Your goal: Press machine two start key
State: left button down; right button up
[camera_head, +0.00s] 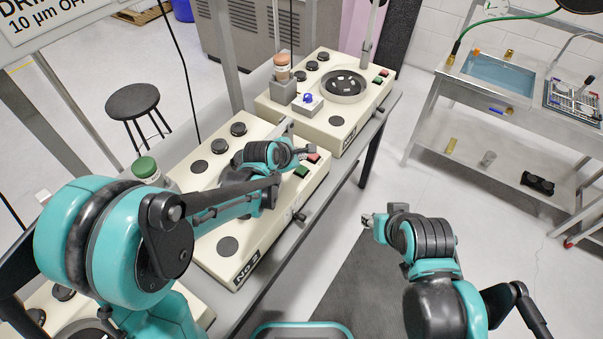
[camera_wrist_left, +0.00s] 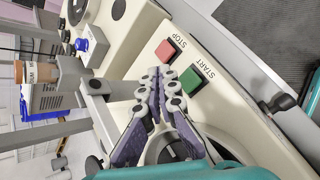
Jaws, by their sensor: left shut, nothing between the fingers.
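Machine two (camera_head: 238,255), a cream box labelled NO 2, stands on the bench in the middle of the head view. Its green start key (camera_head: 301,172) and red stop key (camera_head: 313,158) are at its far right corner. In the left wrist view the green key (camera_wrist_left: 191,81) is marked START and the red key (camera_wrist_left: 166,51) STOP. My left gripper (camera_head: 309,149) is shut and empty, over the machine near both keys. In the wrist view its fingertips (camera_wrist_left: 161,74) appear just beside the green key; contact cannot be told. My right gripper (camera_head: 369,220) is away from the bench, its opening unclear.
A similar cream machine (camera_head: 337,131) with a round bowl and its own red and green keys stands behind. Another lies partly hidden at bottom left. A grey metal post rises close by. A dark stool (camera_head: 133,101) and a steel sink bench (camera_head: 470,95) stand farther off.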

aim_at(300, 171)
pick_arm(q)
jog(key=shift+f+b, duration=1.25)
jog(key=shift+f, duration=0.7)
jog(key=shift+f+b, duration=0.35)
jog(key=shift+f, duration=0.05)
